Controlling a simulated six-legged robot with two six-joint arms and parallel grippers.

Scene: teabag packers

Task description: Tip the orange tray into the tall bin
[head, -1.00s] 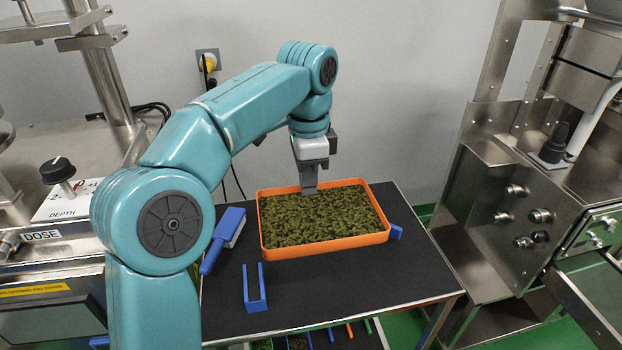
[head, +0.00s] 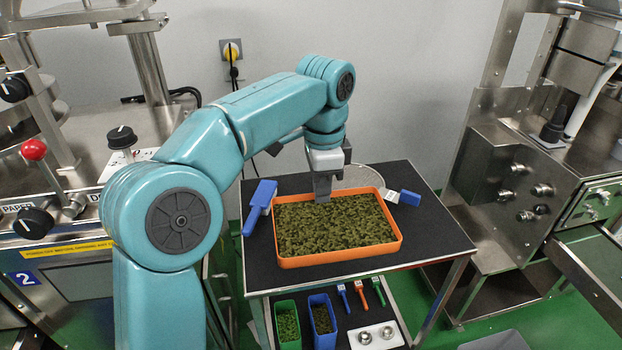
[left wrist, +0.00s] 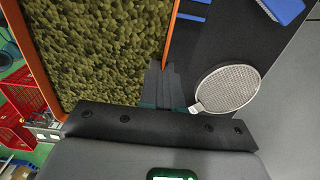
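The orange tray (head: 345,256) is full of green-brown tea leaves on the small black table. My left gripper (head: 323,198) is at the tray's back rim. In the left wrist view its fingers (left wrist: 161,82) are closed over the orange rim (left wrist: 170,32). The tray looks about level; whether its bottom touches the table cannot be told. My right gripper is not in view. No tall bin can be made out for certain.
A round sieve (left wrist: 226,88) lies behind the tray. A blue brush (head: 259,204) lies to its left, a blue block (head: 410,198) to its right. Green (head: 288,327) and blue (head: 322,322) tubs stand on the lower shelf. Steel machines flank the table.

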